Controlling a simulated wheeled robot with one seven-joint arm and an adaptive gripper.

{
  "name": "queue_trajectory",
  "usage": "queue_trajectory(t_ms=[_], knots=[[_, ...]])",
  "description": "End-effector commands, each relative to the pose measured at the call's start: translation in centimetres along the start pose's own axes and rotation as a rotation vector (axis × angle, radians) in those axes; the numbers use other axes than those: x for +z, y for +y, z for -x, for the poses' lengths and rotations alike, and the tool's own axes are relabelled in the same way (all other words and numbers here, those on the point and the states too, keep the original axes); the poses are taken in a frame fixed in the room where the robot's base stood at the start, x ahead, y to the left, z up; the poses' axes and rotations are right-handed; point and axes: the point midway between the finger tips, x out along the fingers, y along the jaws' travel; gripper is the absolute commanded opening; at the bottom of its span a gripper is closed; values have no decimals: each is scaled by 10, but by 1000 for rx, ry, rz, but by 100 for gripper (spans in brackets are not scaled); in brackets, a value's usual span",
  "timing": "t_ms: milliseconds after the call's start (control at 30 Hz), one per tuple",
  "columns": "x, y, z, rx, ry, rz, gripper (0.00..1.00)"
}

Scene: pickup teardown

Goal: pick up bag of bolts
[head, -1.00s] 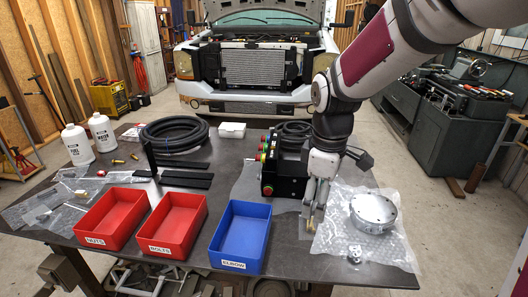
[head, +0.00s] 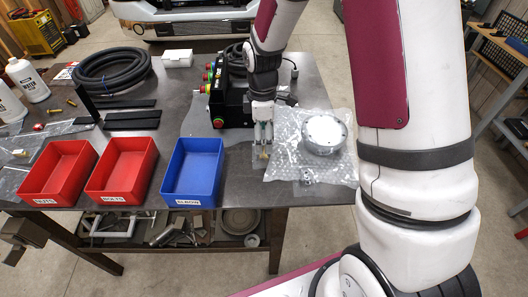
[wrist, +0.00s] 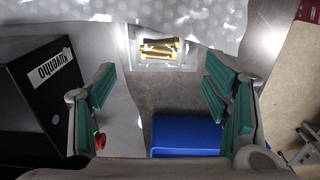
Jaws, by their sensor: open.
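The bag of bolts (wrist: 162,49) is a small clear bag with yellow, brass-like pieces, lying flat at the edge of bubble wrap in the wrist view. In the head view only a small brass bit of it (head: 264,154) shows just below my gripper (head: 262,132). In the wrist view my gripper (wrist: 160,78) is open and empty, its teal-padded fingers wide apart. The bag lies between the finger lines, beyond the fingertips. The gripper points down over it; the exact gap cannot be told.
A black box with coloured buttons (head: 230,100) stands close left of my gripper. A round metal part (head: 324,133) lies on bubble wrap (head: 285,165) to the right. A blue bin (head: 194,172) and two red bins (head: 122,168) line the table's front.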

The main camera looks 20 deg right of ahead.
Motion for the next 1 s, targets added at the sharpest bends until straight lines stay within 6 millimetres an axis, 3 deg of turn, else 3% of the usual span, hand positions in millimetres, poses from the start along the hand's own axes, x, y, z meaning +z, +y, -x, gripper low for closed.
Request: queue_trajectory(t_ms=[167, 500, 833, 1000], knots=[[1, -1, -10, -2, 0, 0, 70], [2, -1, -50, -2, 0, 0, 70], [2, 1, -56, 1, 0, -1, 70], [2, 1, -56, 1, 0, -1, 31]])
